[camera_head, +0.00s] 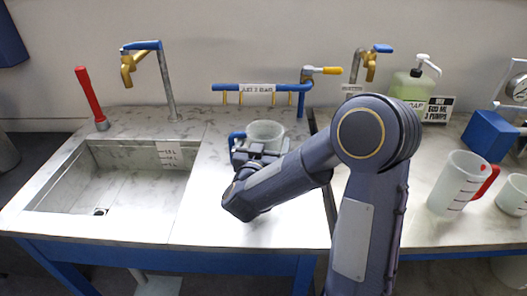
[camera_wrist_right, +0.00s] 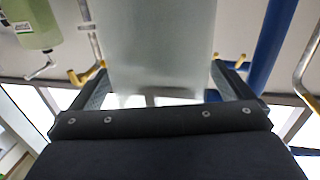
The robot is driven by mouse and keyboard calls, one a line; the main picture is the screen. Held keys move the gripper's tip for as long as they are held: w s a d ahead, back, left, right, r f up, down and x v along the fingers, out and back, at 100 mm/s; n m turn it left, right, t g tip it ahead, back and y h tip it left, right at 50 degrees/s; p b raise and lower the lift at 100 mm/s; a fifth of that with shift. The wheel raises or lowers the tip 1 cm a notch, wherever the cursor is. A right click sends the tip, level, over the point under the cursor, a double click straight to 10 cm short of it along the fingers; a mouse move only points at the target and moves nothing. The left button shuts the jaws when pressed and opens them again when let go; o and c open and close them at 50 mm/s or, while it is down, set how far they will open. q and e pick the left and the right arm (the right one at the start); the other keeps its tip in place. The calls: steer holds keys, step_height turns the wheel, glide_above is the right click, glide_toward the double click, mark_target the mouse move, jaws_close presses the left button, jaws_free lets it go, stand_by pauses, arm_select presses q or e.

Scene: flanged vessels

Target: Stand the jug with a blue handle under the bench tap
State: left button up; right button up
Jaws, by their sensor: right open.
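The jug with a blue handle (camera_head: 265,131) is translucent and stands upright on the bench, right of the sink; its blue handle is on its left side. My right gripper (camera_head: 262,152) is at its near side, hiding its lower part. A tap with a blue lever (camera_head: 370,64) stands behind the bench, right of the jug; another blue-levered tap (camera_head: 134,62) stands by the sink. My left gripper is out of view.
The sink (camera_head: 60,190) is open at left, with a red lever (camera_head: 90,95) behind it. A blue pipe with a yellow valve (camera_head: 260,88) runs behind the jug. A soap bottle (camera_head: 412,84), a red-handled jug (camera_head: 455,183) and a blue box (camera_head: 488,135) stand at right.

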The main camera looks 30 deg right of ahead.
steer(key=shift+w+d, duration=0.4)
steer(key=c, duration=1)
